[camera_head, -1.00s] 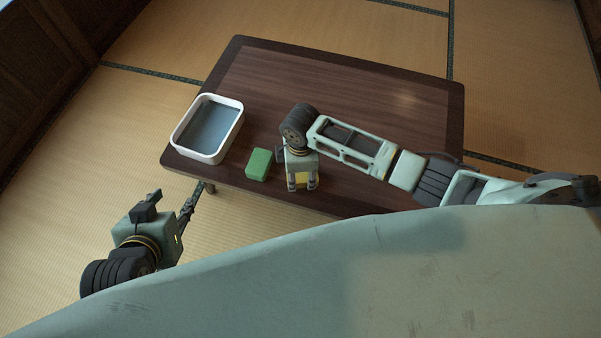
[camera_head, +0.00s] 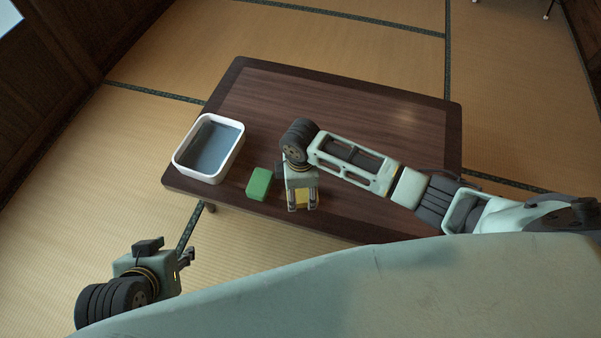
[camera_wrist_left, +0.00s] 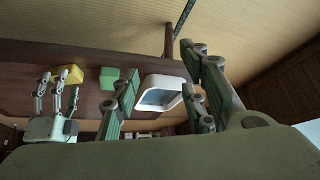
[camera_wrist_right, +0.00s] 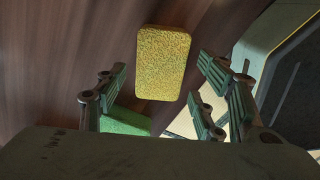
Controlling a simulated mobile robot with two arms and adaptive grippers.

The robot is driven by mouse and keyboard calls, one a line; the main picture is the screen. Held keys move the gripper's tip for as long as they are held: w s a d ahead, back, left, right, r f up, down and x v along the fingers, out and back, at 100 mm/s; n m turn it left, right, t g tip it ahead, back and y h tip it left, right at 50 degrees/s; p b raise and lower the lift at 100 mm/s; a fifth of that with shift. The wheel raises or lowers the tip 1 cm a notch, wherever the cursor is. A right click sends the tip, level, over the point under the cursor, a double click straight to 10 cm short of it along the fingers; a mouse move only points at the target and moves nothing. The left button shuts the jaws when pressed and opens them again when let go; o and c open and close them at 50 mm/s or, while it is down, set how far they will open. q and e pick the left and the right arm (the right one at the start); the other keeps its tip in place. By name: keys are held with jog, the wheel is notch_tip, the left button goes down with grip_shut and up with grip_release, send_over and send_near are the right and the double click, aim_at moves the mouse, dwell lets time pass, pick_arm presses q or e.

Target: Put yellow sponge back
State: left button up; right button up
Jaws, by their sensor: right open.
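The yellow sponge (camera_head: 303,197) is partly hidden by my right gripper (camera_head: 303,206) near the table's front edge. In the right wrist view the sponge (camera_wrist_right: 163,62) shows whole, ahead of and between the two spread, empty fingers (camera_wrist_right: 160,88). It appears to lie on the table, though its exact gap to the fingers is unclear. The left wrist view also shows the sponge (camera_wrist_left: 70,75) by the right gripper's fingers. My left gripper (camera_head: 187,262) is off the table at the lower left. Its fingers are apart with nothing between them (camera_wrist_left: 163,90).
A green sponge (camera_head: 259,184) lies left of my right gripper. A white-rimmed tray (camera_head: 178,160) with a grey-blue inside stands at the table's left end. The dark wooden table (camera_head: 360,105) is clear behind my right arm. Tatami floor (camera_head: 70,190) surrounds it.

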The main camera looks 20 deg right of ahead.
aim_at(300, 194)
notch_tip(300, 194, up, 5)
jog(key=shift+f+p, duration=0.1)
jog(key=shift+p, duration=0.75)
pick_arm(q)
jog(key=s+g, duration=0.1)
jog(key=s+a+g+p, duration=0.1)
jog(key=s, duration=0.1)
jog(key=s+f, duration=0.1)
jog(key=s, duration=0.1)
jog(key=shift+a+g+y, duration=0.2)
jog(key=shift+g+y, duration=0.1)
jog(key=shift+g, duration=0.1)
pick_arm(e)
notch_tip(300, 194, up, 5)
jog(key=shift+f, duration=0.1)
jog(key=s+a+m+t+y, duration=0.2)
jog(key=s+a+m+y, duration=0.15)
jog(key=s+m, duration=0.4)
jog(key=s+d+r+m+t+h, duration=0.1)
jog(key=s+d+r+m+h, duration=0.2)
jog(key=s+d+m, duration=0.3)
jog(key=s+d, duration=0.4)
jog(key=d, duration=0.1)
jog(key=shift+s+r, duration=0.15)
jog(key=shift+s, duration=0.15)
jog(key=shift+d, duration=0.1)
